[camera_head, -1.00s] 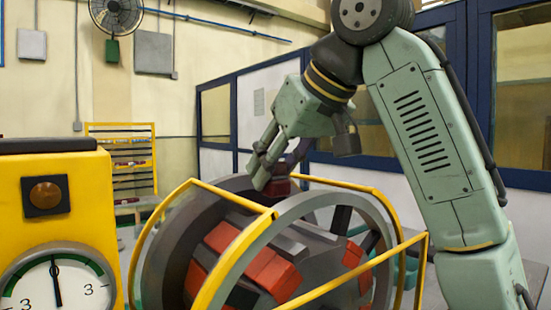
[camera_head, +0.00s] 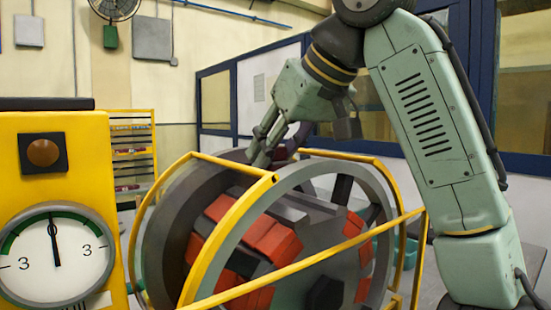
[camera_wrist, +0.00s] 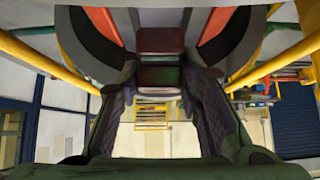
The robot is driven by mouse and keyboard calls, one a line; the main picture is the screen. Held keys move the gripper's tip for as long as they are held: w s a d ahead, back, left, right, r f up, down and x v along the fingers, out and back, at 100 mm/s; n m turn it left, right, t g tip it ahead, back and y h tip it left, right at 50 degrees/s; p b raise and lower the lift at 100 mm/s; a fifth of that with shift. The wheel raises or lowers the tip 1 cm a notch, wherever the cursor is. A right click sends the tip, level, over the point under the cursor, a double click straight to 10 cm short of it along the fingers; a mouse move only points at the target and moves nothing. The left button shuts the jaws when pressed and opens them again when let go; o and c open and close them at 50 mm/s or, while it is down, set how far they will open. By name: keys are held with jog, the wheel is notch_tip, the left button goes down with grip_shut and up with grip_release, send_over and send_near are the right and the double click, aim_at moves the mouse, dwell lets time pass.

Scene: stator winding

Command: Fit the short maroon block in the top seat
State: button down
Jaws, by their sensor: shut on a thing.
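The short maroon block (camera_wrist: 160,77) is between the two fingers of my gripper (camera_wrist: 160,92) in the wrist view, and the gripper is shut on it. In the head view my gripper (camera_head: 262,152) points down at the top of the stator drum (camera_head: 290,210), behind the near ring. A bit of maroon (camera_head: 287,150) shows beside the fingertips there. The top seat is hidden behind the gripper and the rings. I cannot tell whether the block touches the drum.
Yellow guard bars (camera_head: 235,235) surround the drum close to my gripper. Orange-red blocks (camera_head: 272,241) sit around the drum. A yellow cabinet with a round gauge (camera_head: 55,254) stands at left, its needle near 0. A yellow rack (camera_head: 131,150) stands behind.

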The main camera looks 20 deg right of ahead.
aim_at(281, 162)
jog(key=shift+s+f+b, duration=0.1)
jog(key=shift+f+b, duration=0.7)
jog(key=shift+f, duration=0.5)
jog(key=shift+f, duration=0.1)
jog(key=c, duration=1.1)
grip_release()
jog(key=shift+o, duration=0.2)
jog(key=v, duration=0.7)
jog(key=shift+s+r, duration=0.2)
jog(key=shift+s, duration=0.05)
